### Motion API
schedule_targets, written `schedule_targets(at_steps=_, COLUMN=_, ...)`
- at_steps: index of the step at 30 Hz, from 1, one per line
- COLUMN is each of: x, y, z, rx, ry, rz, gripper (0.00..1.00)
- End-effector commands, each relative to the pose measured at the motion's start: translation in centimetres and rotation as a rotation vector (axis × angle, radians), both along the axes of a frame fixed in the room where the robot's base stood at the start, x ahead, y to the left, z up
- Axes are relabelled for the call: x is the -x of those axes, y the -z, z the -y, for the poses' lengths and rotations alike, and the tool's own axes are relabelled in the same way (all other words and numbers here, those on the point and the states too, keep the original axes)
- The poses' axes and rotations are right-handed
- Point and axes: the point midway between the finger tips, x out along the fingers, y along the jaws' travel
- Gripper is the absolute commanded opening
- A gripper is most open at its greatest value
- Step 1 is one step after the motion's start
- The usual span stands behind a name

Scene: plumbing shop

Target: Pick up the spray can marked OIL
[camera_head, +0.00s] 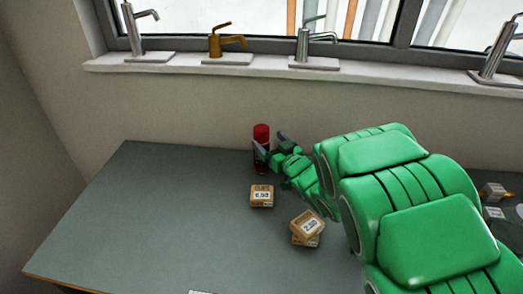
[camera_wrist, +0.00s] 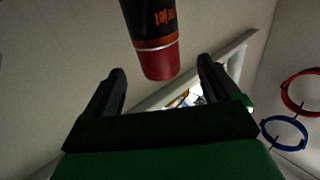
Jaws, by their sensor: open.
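A spray can (camera_head: 262,133) with a red cap and dark body stands upright near the back edge of the grey table, close to the wall. In the wrist view the can (camera_wrist: 150,20) shows its red cap and orange lettering. The lettering is only partly in frame, and I cannot read OIL on it. My gripper (camera_head: 270,146) is open at the can, and its fingers hide part of the body. In the wrist view my gripper (camera_wrist: 161,68) has its two fingers apart, with the cap in line with the gap between them. I cannot tell whether they touch it.
A small labelled box (camera_head: 262,195) lies in front of the can, with stacked boxes (camera_head: 307,224) nearer me. Taps stand on the windowsill (camera_head: 270,70) above. A small item (camera_head: 493,192) lies at the right. The table's left side (camera_head: 150,210) is clear.

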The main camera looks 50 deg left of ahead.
Motion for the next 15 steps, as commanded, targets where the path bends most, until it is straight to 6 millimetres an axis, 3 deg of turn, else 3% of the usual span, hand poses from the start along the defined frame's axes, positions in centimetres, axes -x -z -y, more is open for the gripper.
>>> schedule_targets(at_steps=15, x=-0.4, y=-0.2, z=-3.3, rx=0.002, ry=0.001, rz=0.0, gripper=0.89)
